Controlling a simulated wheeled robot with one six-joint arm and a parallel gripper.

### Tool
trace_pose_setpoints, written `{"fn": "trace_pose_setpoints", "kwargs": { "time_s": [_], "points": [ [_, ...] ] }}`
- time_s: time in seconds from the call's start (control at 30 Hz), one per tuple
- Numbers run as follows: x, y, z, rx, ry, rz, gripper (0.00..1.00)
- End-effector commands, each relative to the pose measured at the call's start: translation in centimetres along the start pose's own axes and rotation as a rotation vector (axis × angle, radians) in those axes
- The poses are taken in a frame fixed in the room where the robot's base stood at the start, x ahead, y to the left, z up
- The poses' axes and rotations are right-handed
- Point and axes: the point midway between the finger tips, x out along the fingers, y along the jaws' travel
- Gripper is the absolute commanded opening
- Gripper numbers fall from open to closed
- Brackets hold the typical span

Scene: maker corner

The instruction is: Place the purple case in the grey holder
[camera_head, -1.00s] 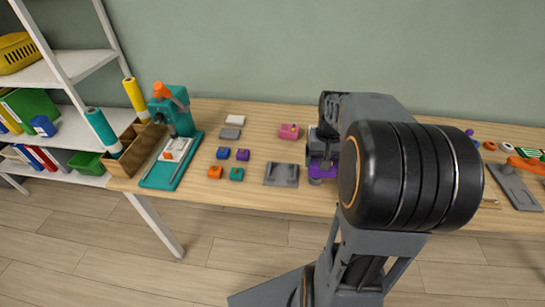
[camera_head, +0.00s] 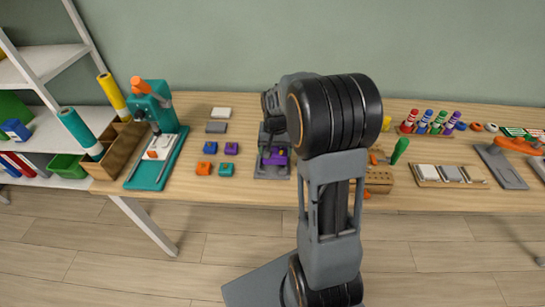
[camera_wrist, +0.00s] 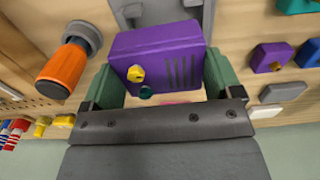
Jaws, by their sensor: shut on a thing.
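The purple case (camera_wrist: 160,50) is a boxy block with slots, a yellow knob and a teal knob on the side facing the wrist camera. My gripper (camera_wrist: 162,78) is shut on it, with a green finger at each side. In the head view the purple case (camera_head: 278,157) shows at the grey holder (camera_head: 271,171), partly covered by my arm. The grey holder also shows beyond the case in the wrist view (camera_wrist: 131,12). I cannot tell whether the case touches the holder or is just above it.
Small orange (camera_head: 203,168), teal (camera_head: 226,170), blue (camera_head: 210,147) and purple (camera_head: 231,148) blocks lie left of the holder. A teal press (camera_head: 152,105) stands farther left. In the wrist view an orange-topped thing (camera_wrist: 62,70) stands close beside the case.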

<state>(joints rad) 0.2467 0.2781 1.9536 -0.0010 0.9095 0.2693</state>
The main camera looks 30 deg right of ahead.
Motion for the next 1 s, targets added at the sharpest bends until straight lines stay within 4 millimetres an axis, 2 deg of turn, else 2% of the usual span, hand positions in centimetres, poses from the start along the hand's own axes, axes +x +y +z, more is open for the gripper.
{"fn": "trace_pose_setpoints", "kwargs": {
  "time_s": [0.17, 0.43, 0.87, 0.9, 1.0],
  "points": [
    [0.6, -0.5, -0.2, -0.002, -0.001, 0.000, 0.55],
    [3.9, -0.9, -0.3, -0.001, -0.003, 0.001, 0.55],
    [4.6, -0.9, -0.3, -0.001, 0.000, 0.000, 0.55],
    [4.5, -0.9, -0.3, -0.001, 0.000, 0.000, 0.87],
    [4.5, -0.9, -0.3, -0.001, 0.000, 0.000, 0.96]
  ]
}}
